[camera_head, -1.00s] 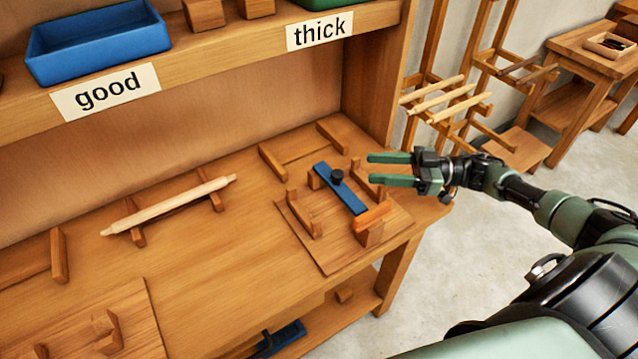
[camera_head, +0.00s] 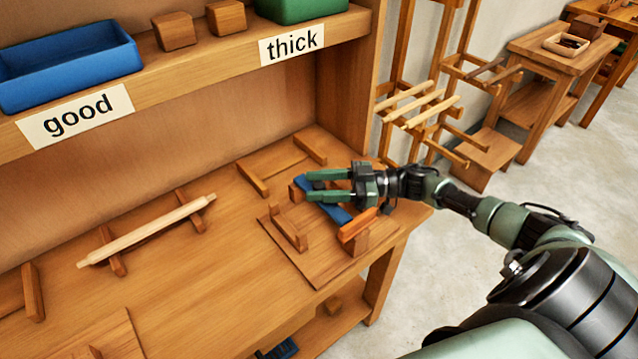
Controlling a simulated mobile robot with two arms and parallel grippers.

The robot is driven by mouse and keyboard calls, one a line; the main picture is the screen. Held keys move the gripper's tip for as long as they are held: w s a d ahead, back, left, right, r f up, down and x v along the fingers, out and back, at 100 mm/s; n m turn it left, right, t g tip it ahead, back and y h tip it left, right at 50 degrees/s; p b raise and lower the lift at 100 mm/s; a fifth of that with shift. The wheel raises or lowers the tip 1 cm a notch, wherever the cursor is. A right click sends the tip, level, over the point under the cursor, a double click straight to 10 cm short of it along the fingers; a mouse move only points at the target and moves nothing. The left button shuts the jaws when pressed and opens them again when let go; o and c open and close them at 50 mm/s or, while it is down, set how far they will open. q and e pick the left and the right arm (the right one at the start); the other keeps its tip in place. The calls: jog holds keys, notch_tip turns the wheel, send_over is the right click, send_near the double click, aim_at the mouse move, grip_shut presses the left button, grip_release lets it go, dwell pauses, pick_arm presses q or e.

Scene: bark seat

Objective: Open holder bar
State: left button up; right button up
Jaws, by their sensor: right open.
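The holder is a wooden plate (camera_head: 297,258) on the bench with upright wooden blocks and a blue bar (camera_head: 333,212) lying across it. My right gripper (camera_head: 309,186) is above the blue bar, with its green fingers apart and pointing left. The fingers and palm hide the bar's middle and its dark knob. I cannot tell whether a finger touches the knob. My left gripper does not show.
A pale turned rod (camera_head: 150,230) rests on two wooden supports at left. A shelf above holds a blue bin (camera_head: 65,62), a green bin (camera_head: 300,8) and wooden blocks. A rack with pale rods (camera_head: 420,105) stands right of the bench.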

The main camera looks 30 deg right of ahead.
grip_shut()
dwell(1.4)
